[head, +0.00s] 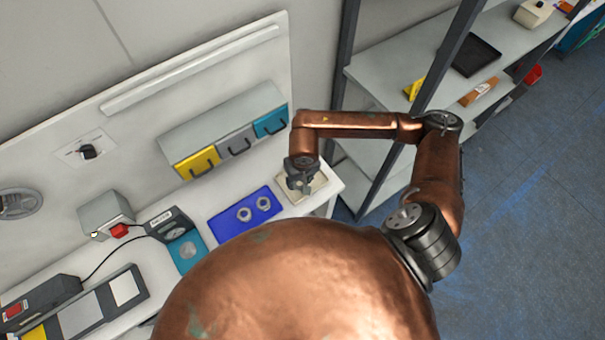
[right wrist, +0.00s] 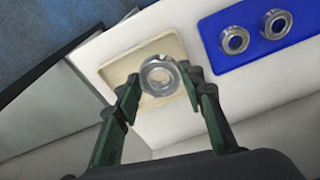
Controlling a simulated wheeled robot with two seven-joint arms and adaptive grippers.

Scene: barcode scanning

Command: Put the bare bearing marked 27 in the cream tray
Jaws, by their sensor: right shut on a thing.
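My right gripper (head: 302,188) is over the cream tray (head: 319,180) at the right end of the bench. In the right wrist view my right gripper (right wrist: 160,76) is shut on a silver ring-shaped bearing (right wrist: 149,79), with one finger on either side of it. The bearing shows against the cream tray (right wrist: 172,48); its exact height above the tray floor cannot be told. The mark on it is too small to read. In the head view the fingers hide it. My left gripper is not in view.
A blue tray (head: 230,223) left of the cream tray holds two more bearings (head: 244,214). A shelf rack stands to the right.

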